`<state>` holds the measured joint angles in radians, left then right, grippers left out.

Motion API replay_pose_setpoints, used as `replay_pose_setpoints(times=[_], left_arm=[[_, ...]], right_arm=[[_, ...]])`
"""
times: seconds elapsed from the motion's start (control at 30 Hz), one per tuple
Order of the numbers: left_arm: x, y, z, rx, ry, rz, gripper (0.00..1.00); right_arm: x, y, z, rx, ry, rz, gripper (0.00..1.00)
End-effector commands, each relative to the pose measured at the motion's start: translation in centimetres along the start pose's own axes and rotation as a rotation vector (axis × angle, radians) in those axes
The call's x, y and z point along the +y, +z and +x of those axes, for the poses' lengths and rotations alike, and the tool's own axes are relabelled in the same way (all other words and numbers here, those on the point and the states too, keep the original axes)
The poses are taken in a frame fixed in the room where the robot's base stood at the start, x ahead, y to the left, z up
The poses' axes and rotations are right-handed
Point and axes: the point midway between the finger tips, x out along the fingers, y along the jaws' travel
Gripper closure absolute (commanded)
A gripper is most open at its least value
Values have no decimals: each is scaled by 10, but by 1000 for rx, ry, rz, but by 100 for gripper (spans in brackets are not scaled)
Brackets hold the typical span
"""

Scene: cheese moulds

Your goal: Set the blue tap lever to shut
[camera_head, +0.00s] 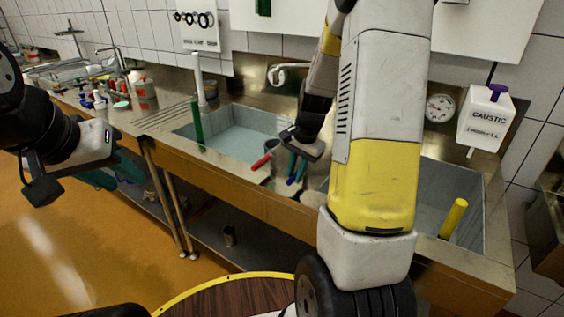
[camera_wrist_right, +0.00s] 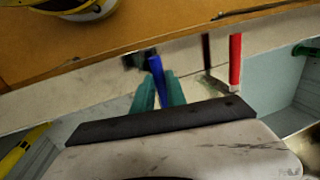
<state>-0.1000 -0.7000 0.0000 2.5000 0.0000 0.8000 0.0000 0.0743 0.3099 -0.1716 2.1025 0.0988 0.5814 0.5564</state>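The blue tap lever (camera_wrist_right: 155,66) shows in the right wrist view between the two green fingers of my right gripper (camera_wrist_right: 158,92), which are close against its sides. In the head view my right gripper (camera_head: 296,172) is at the strip between the two sink basins, and the blue lever (camera_head: 292,170) is a thin blue streak among its fingers. The lever's base is hidden, so I cannot tell its setting. My left gripper (camera_head: 112,171) is at the left, in front of the counter, its green fingers apart and empty, away from the lever.
A red lever (camera_wrist_right: 235,60) stands beside the blue one; it also shows in the head view (camera_head: 261,162). A green upright handle (camera_head: 197,122) is at the left basin and a yellow one (camera_head: 453,219) in the right basin. A round table (camera_head: 225,295) stands in front.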

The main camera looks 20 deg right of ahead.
Motion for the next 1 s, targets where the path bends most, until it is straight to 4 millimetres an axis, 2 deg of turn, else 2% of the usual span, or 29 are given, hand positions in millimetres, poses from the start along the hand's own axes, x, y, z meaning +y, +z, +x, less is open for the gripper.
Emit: replay_pose_setpoints(times=[0.03, 0.1, 0.47, 0.57, 0.8, 1.0], left_arm=[[0, 0, 0, 0, 0, 0, 64], [0, 0, 0, 0, 0, 0, 64], [0, 0, 0, 0, 0, 0, 64], [0, 0, 0, 0, 0, 0, 64], [0, 0, 0, 0, 0, 0, 64], [0, 0, 0, 0, 0, 0, 64]], right_arm=[[-2, 0, -1, 2, -3, 0, 74], [-1, 0, 0, 2, -3, 0, 62], [-1, 0, -4, 2, -2, -2, 62], [-1, -1, -16, 3, -3, -1, 62], [-2, -1, -57, 5, -5, -3, 62], [-2, 0, -76, 3, -3, -1, 62]])
